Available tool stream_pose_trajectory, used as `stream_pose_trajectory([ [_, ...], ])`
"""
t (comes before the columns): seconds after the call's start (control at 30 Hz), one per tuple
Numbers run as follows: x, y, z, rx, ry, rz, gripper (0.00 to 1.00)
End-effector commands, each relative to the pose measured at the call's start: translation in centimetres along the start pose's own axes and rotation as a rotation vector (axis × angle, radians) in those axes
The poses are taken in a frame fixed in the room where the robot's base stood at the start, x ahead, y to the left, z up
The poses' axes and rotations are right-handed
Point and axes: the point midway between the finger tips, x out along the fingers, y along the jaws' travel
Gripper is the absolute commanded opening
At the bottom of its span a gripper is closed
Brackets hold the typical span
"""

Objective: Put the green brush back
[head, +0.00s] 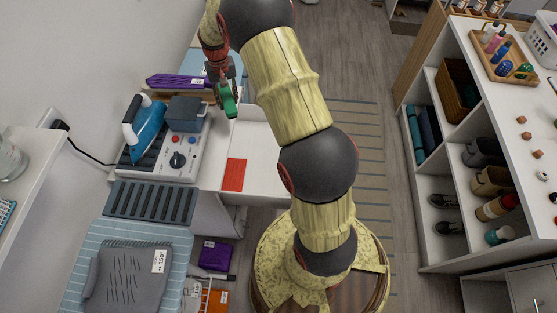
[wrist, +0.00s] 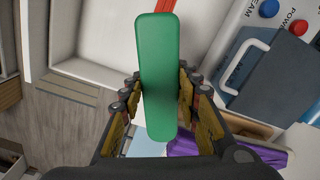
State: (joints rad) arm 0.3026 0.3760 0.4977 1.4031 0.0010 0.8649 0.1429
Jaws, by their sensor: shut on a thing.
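The green brush (head: 229,106) is held by my gripper (head: 222,82) above the white counter at the left, in the head view. In the wrist view the brush (wrist: 158,60) shows as a long green block with rounded corners, lying lengthwise between the two fingers of my gripper (wrist: 158,95). The fingers are shut on it from both sides. Its bristles cannot be made out, and its far side is hidden. A white open compartment (head: 260,150) lies below and to the right of the brush.
A blue iron (head: 147,128), a control unit (head: 178,158) with a grey box (head: 186,114), and a purple bundle (head: 178,81) crowd the left. White cubby shelving (head: 450,95) stands at the right, across open floor.

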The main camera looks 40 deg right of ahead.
Motion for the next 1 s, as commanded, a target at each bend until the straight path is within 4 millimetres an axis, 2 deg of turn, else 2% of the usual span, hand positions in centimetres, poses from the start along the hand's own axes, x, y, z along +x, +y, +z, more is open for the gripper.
stream_pose_trajectory([
  [0.03,1.9,1.6,0.7,0.033,-0.004,0.001,0.05],
  [0.17,6.4,5.2,2.9,0.119,-0.005,0.001,0.05],
  [0.3,11.8,9.5,6.3,0.229,-0.006,0.000,0.05],
  [0.4,14.9,11.9,8.9,0.301,-0.005,0.000,0.05],
  [0.5,17.1,13.7,11.0,0.358,-0.002,0.000,0.05],
  [0.6,18.5,14.7,12.6,0.394,-0.001,0.000,0.05],
  [0.7,19.3,15.2,13.3,0.414,0.001,0.000,0.05],
  [0.87,21.2,15.3,13.6,0.420,0.000,0.000,0.05],
  [1.0,23.8,15.3,13.6,0.419,-0.001,0.000,0.05],
])
